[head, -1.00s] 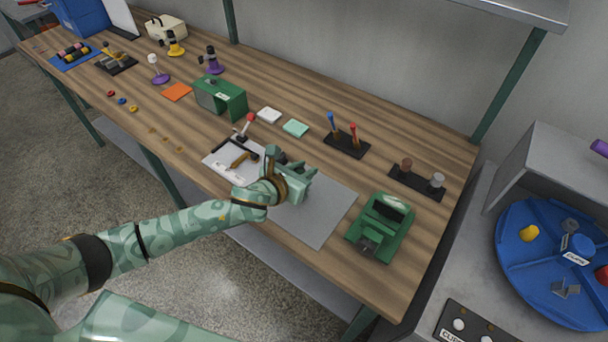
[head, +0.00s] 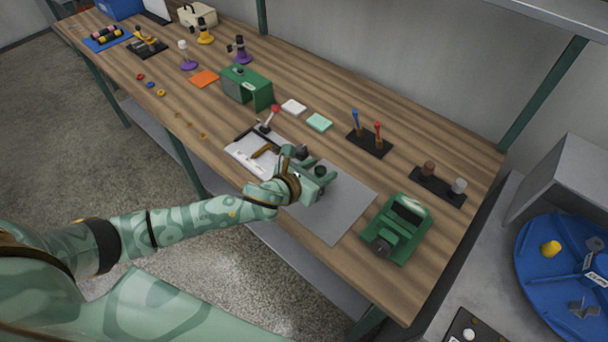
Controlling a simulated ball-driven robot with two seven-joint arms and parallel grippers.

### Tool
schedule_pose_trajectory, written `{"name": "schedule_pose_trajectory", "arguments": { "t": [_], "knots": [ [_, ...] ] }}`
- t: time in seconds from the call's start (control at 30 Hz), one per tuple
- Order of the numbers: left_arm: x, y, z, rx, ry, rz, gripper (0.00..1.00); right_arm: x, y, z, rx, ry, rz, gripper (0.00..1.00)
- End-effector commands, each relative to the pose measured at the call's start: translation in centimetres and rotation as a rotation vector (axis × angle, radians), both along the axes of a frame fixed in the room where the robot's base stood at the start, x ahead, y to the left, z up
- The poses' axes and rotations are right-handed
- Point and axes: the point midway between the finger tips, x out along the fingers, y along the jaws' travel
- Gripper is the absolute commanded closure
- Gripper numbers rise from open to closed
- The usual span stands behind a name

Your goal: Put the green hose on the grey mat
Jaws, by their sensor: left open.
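The grey mat (head: 346,210) lies flat near the front edge of the wooden workbench and looks bare where it shows. My left gripper (head: 322,180) is over the mat's upper left part and hides some of it. The gripper is open, and I see nothing held in it. I cannot make out a green hose in this view. My right gripper is out of view.
A green device (head: 398,230) stands right of the mat, and a white tray (head: 250,152) with tools lies left of it. Behind are a green box (head: 247,88), a mint pad (head: 319,122) and a dark holder (head: 369,141) with blue and red tools. A blue turntable (head: 565,262) is at right.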

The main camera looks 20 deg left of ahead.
Motion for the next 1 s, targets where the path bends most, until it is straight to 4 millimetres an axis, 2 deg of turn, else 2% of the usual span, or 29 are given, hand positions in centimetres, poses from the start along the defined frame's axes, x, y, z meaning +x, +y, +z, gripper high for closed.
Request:
{"name": "schedule_pose_trajectory", "arguments": {
  "t": [0.03,0.2,0.4,0.6,1.0],
  "knots": [
    [-1.1,0.4,0.8,0.002,0.000,-0.002,0.53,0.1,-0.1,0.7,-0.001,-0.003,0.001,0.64],
    [-4.7,1.8,2.3,0.001,0.001,-0.001,0.53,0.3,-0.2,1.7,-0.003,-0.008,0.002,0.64],
    [-7.6,2.9,3.5,0.000,0.000,0.000,0.53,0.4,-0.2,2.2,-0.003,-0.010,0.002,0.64],
    [-8.4,3.1,3.8,-0.001,-0.001,-0.001,0.53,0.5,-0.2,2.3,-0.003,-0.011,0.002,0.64],
    [-8.4,3.1,3.8,-0.002,-0.001,-0.001,0.53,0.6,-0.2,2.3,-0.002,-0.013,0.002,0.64]
  ]
}}
